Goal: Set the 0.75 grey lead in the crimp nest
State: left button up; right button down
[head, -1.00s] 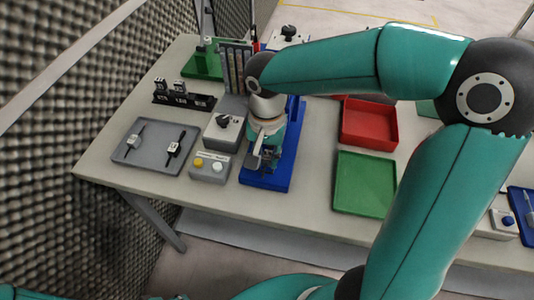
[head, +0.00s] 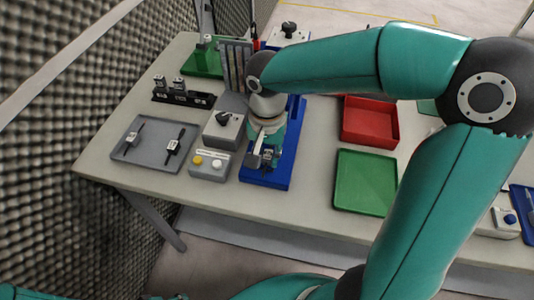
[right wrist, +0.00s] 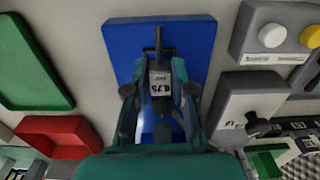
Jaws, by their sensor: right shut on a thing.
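The lead (right wrist: 161,82) with a white tag reading 0.75 is between the fingers of my right gripper (right wrist: 160,100), over the blue base plate (right wrist: 190,40). A dark end of the lead points toward the plate's near edge. In the head view my right gripper (head: 264,152) hangs over the same blue base (head: 265,179), shut on the lead. The crimp nest is largely hidden under the gripper, so I cannot tell whether the lead touches it. My left gripper is not in view.
A grey tray (head: 150,160) with two other tagged leads lies at left. A button box (head: 210,166) and a grey knob box (head: 222,132) stand left of the blue base. A green tray (head: 365,182) and a red tray (head: 370,122) lie to its right.

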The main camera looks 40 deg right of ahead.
jog(key=shift+f, duration=0.3)
jog(key=c, duration=0.9)
grip_release()
jog(key=shift+r, duration=0.1)
notch_tip(320, 180, up, 12)
